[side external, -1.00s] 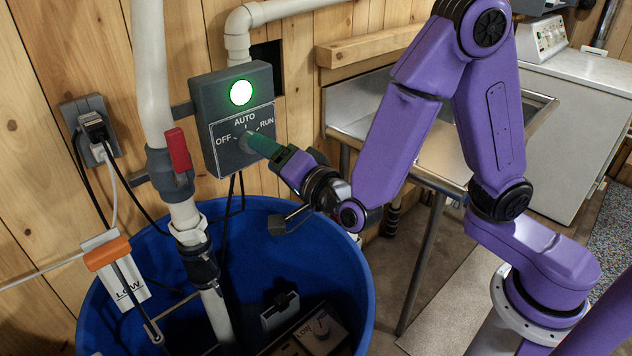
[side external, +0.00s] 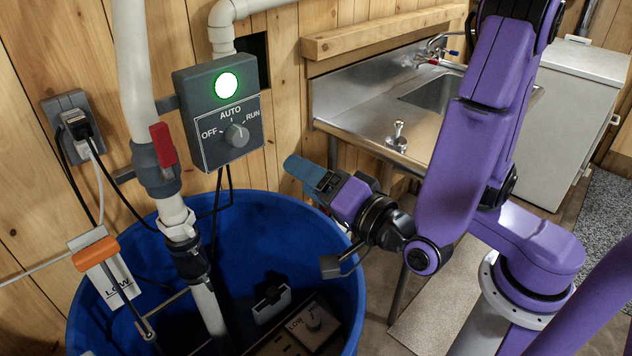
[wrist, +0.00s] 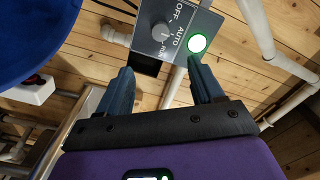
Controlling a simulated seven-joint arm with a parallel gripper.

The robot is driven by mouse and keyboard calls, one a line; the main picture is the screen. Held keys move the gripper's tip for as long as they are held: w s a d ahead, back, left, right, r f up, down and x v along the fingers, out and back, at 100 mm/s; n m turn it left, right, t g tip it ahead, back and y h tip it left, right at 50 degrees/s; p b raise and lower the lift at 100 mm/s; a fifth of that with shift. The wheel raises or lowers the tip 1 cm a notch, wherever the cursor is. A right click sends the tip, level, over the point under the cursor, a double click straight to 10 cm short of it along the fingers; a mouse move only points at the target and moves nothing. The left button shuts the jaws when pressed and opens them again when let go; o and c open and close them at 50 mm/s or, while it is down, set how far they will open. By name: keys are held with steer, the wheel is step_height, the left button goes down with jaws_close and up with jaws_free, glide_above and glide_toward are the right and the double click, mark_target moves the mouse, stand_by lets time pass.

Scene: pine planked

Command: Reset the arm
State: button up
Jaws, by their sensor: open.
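My gripper (side external: 298,168) is open and empty, with blue fingers. In the side view it hangs to the right of and below the grey control box (side external: 190,100), above the rim of the blue barrel (side external: 345,245), clear of both. The box has a lit green lamp (side external: 226,85) and a grey knob (side external: 237,135) among the labels OFF, AUTO and RUN. I cannot tell for sure where the knob points. In the wrist view both fingers of my gripper (wrist: 163,80) stand apart, with the knob (wrist: 161,32) and lamp (wrist: 197,43) beyond them.
A white pipe (side external: 131,60) with a red-handled valve (side external: 163,145) runs down into the barrel. A steel sink (side external: 370,110) and a white cabinet (side external: 575,140) stand behind my arm. An outlet (side external: 75,125) with cords and an orange-topped LOW tag (side external: 110,270) are at the left.

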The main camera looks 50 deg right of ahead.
steer(key=shift+s, duration=0.55)
steer(key=s+a+f+n+g+y, duration=0.3)
steer(key=a+f+n+g+y, duration=0.2)
steer(key=a+n+g+y, duration=0.25)
steer(key=s+d+n+g, duration=0.1)
steer(key=s+n+g, duration=0.5)
steer(key=n+g, duration=0.1)
steer(key=s+d+n+g+h, duration=0.1)
steer(key=s+d+n+h, duration=0.1)
steer(key=d, duration=0.5)
steer(key=s+d+n+g+h, duration=0.1)
steer(key=s+d+n+h, duration=0.1)
steer(key=d+n, duration=0.2)
steer(key=s+d+n+g+h, duration=0.1)
steer(key=d+n+h, duration=0.2)
steer(key=d, duration=0.6)
steer(key=shift+s+d+f+n, duration=0.35)
steer(key=shift+s+f+n, duration=0.1)
steer(key=shift+n, duration=0.1)
